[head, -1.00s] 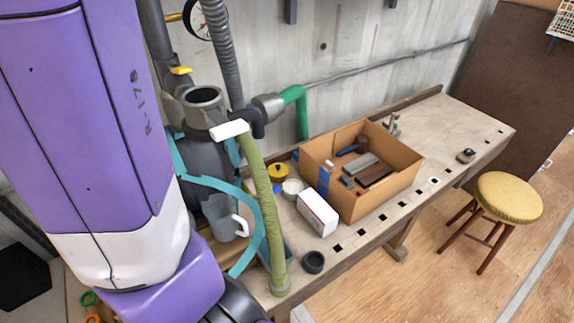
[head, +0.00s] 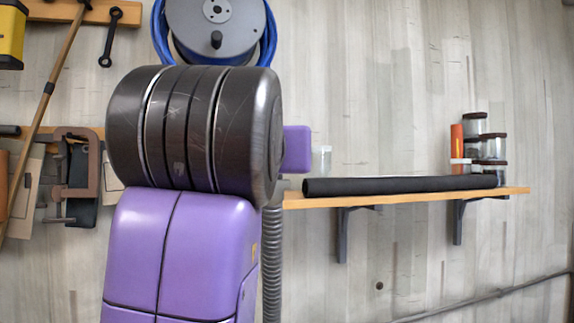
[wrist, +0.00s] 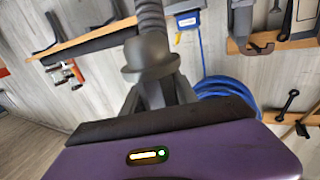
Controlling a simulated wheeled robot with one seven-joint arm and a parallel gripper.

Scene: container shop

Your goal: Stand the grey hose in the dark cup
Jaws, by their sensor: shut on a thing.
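The grey hose (head: 271,255) is a ribbed tube that runs upright below my wrist in the head view. In the wrist view its ribbed length (wrist: 150,18) runs up to the top edge from a smooth grey collar. My gripper (wrist: 158,88) is shut on the hose's smooth end, just beyond the purple hand. In the head view the jaws are hidden behind my raised arm. The dark cup is not seen in either present view.
A wooden shelf (head: 405,198) holds a long black roll (head: 400,186) and several jars (head: 487,148). A blue cable reel (head: 216,20) hangs behind my arm. A clamp (head: 75,170) and tools hang at left.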

